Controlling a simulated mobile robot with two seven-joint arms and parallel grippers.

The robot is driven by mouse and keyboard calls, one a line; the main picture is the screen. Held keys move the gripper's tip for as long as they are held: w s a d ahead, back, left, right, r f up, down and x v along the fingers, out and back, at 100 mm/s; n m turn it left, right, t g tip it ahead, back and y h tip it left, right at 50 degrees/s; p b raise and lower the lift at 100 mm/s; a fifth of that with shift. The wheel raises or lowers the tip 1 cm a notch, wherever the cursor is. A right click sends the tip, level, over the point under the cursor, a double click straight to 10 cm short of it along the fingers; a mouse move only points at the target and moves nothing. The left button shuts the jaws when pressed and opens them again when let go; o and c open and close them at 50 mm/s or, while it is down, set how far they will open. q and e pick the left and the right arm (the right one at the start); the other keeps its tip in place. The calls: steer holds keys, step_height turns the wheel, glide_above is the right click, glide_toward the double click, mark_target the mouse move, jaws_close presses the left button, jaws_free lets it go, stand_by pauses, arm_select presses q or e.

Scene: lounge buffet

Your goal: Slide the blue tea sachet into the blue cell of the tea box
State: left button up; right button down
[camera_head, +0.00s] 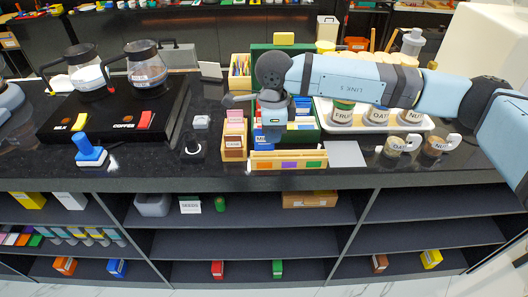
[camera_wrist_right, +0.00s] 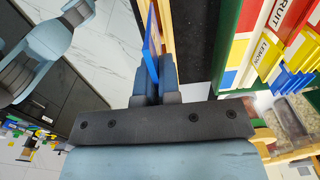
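The blue sachet (camera_head: 264,139) has a white-lettered label and stands upright at the wooden rack (camera_head: 318,159), below my right gripper (camera_head: 268,133). In the right wrist view the sachet (camera_wrist_right: 151,42) is between the closed fingers of my right gripper (camera_wrist_right: 155,85), its edge close beside a wooden strip. I cannot tell whether it is clear of the rack. The green tea box (camera_head: 312,135) stands behind the rack, partly hidden by my arm. The right wrist view shows its green wall (camera_wrist_right: 227,45), with red, yellow and blue sachets (camera_wrist_right: 296,84) inside. My left gripper is out of view.
A wooden holder with sachets (camera_head: 234,138) stands left of the tea box. A white tray of jars (camera_head: 375,116) and two labelled cups (camera_head: 395,147) stand right. The coffee station (camera_head: 120,115) is at left. A grey mat (camera_head: 346,151) lies right of the rack.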

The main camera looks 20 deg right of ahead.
steer(key=shift+r+p, duration=0.5)
steer(key=shift+r, duration=1.35)
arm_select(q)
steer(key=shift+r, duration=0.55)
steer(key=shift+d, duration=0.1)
